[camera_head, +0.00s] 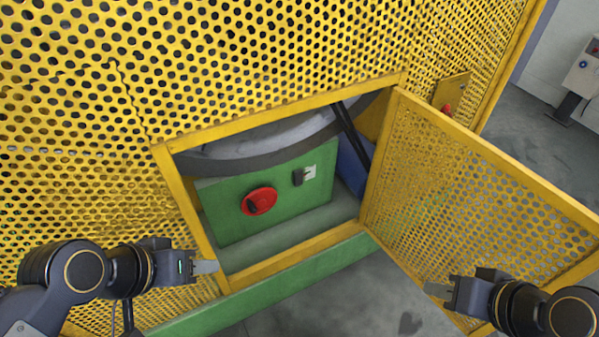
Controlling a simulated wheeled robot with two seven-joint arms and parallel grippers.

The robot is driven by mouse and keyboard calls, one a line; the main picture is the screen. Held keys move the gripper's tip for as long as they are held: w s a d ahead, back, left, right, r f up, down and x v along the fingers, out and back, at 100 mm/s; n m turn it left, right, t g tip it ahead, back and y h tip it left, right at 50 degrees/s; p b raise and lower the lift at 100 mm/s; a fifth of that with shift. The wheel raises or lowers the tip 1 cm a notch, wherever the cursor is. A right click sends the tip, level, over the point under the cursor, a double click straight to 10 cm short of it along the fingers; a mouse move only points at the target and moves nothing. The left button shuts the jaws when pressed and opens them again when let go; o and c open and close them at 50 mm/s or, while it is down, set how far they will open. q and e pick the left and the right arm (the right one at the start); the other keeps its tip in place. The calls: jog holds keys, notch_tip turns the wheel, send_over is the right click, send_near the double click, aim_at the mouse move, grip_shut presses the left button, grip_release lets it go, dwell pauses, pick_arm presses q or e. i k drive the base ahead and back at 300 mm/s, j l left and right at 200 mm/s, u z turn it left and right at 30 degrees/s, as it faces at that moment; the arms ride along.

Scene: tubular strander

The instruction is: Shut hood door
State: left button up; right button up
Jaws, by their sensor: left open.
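The hood door (455,190) is a yellow perforated panel, swung open to the right on the right side of the opening. The opening has a yellow frame (290,117) set in the perforated yellow hood (220,60). My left gripper (212,267) is open and empty at the lower left corner of the frame. My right gripper (430,290) is in front of the door's lower part, pointing left; its fingers look close together, and I cannot tell whether they are apart or touch the door.
Inside the opening is a green panel (232,222) with a red round knob (259,201) and a small black handle (299,177). A green base beam (270,290) runs below. Grey floor (350,305) is clear in front. A grey control stand (583,75) is at the far right.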

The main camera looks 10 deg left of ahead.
aim_at(579, 268)
jog(key=k+l, duration=0.15)
jog(key=l, duration=0.2)
jog(key=k+l+u, duration=0.1)
jog(key=l, duration=0.3)
jog(key=k+l+u, duration=0.2)
jog(key=l, duration=0.3)
jog(key=l+u, duration=0.2)
jog(key=l, duration=0.25)
jog(key=k+l+u, duration=0.25)
jog(key=l, duration=0.2)
jog(key=k+l+u, duration=0.2)
jog(key=l, duration=0.25)
jog(key=k+l+u, duration=0.2)
jog(key=l, duration=0.2)
jog(key=l+u, duration=0.35)
jog(key=l, duration=0.35)
jog(key=l+u, duration=0.35)
jog(key=l, duration=0.4)
jog(key=i+l+u, duration=0.1)
jog(key=l, duration=0.25)
jog(key=i+l+u, duration=0.1)
jog(key=i+l, duration=0.15)
jog(key=i+l+u, duration=0.1)
jog(key=l, duration=0.4)
jog(key=k+l+z, duration=0.25)
jog(key=k+l, duration=0.3)
jog(key=l, duration=0.15)
